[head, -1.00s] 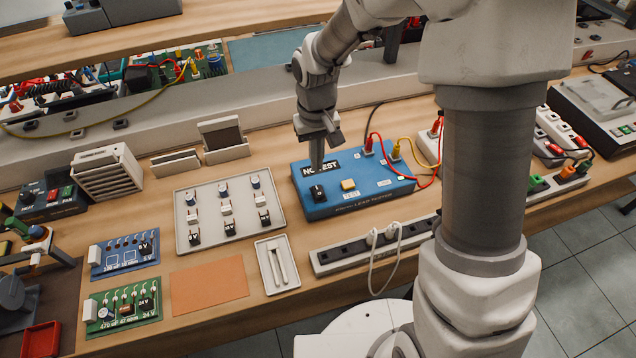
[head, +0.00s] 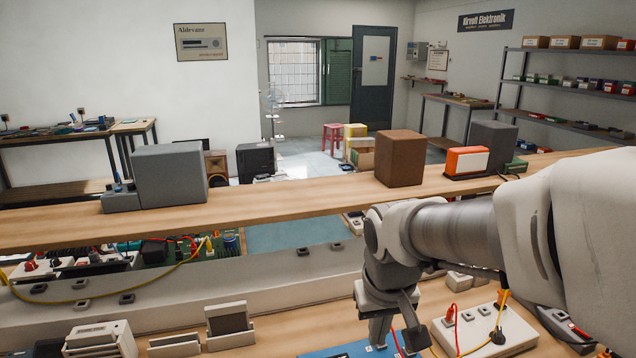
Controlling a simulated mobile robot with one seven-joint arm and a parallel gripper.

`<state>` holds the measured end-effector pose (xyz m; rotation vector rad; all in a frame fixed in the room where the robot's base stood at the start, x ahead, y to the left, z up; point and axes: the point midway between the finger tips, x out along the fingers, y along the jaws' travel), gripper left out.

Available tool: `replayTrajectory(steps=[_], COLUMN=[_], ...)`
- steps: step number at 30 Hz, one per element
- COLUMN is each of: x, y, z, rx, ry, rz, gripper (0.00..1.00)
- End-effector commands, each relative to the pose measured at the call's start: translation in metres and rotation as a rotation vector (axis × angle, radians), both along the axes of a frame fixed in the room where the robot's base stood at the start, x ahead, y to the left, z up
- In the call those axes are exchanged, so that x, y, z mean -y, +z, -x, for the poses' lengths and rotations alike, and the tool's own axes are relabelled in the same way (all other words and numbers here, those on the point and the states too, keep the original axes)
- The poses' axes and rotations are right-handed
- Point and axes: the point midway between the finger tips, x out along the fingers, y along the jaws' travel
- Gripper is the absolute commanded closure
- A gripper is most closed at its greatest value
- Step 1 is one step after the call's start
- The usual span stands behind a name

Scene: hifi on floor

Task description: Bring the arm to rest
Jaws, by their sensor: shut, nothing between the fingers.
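My arm reaches in from the right of the head view, its forearm roughly level and its wrist bent down. My gripper (head: 380,332) points downward, shut and empty, low in the picture. It appears in front of or above the blue tester box (head: 345,350), of which only the back strip shows at the bottom edge. I cannot tell how high the fingertips are above the box. A red lead (head: 394,338) runs close beside the gripper.
A wooden shelf (head: 290,205) crosses behind the arm, carrying a grey box (head: 170,175), a brown box (head: 399,158) and an orange device (head: 467,160). A white socket block (head: 485,330) with red and yellow leads stands right of the gripper. Open room lies beyond.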

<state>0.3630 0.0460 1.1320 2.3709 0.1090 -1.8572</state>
Motion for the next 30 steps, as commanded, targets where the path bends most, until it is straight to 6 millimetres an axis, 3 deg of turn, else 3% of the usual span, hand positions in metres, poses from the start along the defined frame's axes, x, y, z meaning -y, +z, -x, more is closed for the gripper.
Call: replayTrajectory(steps=[9,18,30], x=[0.029,0.044,0.047], y=[0.043,0.058,0.059], z=[0.057,0.104,0.117], rx=[0.129,0.225,0.249], ry=[-0.071,-0.118,-0.129], rz=[-0.027,-0.062,-0.072], gripper=[1.0,1.0,1.0])
